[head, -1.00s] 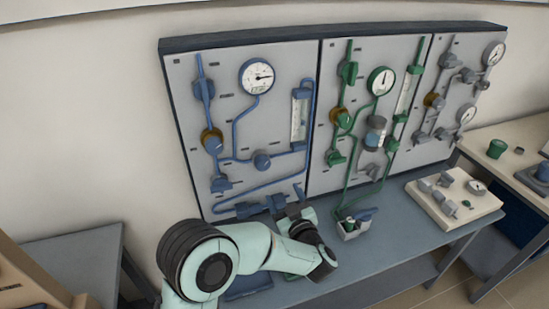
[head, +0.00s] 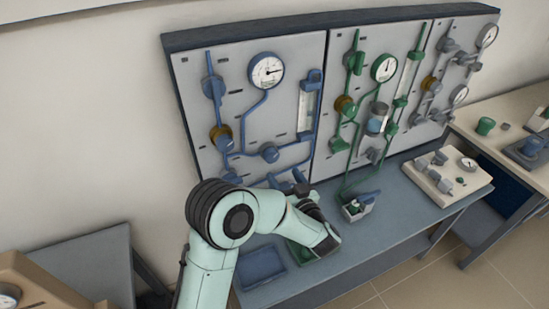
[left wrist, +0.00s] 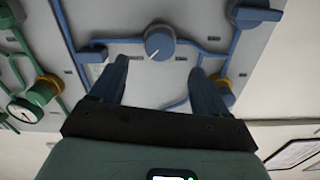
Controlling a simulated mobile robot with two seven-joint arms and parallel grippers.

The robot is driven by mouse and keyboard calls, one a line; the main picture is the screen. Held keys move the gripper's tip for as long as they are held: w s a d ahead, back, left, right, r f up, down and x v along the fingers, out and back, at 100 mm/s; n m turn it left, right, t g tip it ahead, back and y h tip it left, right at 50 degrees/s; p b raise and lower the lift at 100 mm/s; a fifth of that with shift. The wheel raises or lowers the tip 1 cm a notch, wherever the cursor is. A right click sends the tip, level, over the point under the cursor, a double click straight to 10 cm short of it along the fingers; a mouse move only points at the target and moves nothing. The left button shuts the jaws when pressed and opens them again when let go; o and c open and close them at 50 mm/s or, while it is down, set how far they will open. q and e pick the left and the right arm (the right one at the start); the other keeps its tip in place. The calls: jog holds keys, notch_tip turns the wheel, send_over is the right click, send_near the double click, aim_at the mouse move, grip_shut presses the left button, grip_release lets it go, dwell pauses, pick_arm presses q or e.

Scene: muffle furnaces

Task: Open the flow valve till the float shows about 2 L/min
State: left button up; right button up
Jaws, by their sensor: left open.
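A round blue valve knob (head: 269,152) sits on the left panel, among blue pipes. In the left wrist view the same kind of blue knob (left wrist: 158,42) carries a white pointer line. My left gripper (left wrist: 159,66) is open, its two dark fingers spread to either side below the knob, apart from it. In the head view my left gripper (head: 292,186) is low in front of the panel, partly hidden by my wrist. The clear flow tube (head: 305,112) stands upright right of the knob; its float is too small to read. My right gripper is out of view.
A round pressure gauge (head: 266,71) and a yellow-collared blue valve (head: 221,137) are on the same panel. Green (head: 384,68) and grey fittings fill the panels to the right. A bench (head: 420,195) below holds a small box (head: 356,208) and a blue tray (head: 262,265).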

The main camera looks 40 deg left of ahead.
aim_at(273, 158)
pick_arm(q)
jog(key=p+x, duration=0.1)
jog(key=x, duration=0.7)
jog(key=shift+w+a, duration=0.1)
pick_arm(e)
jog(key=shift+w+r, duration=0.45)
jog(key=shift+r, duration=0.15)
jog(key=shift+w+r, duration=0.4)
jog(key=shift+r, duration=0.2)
pick_arm(q)
jog(key=shift+c, duration=0.3)
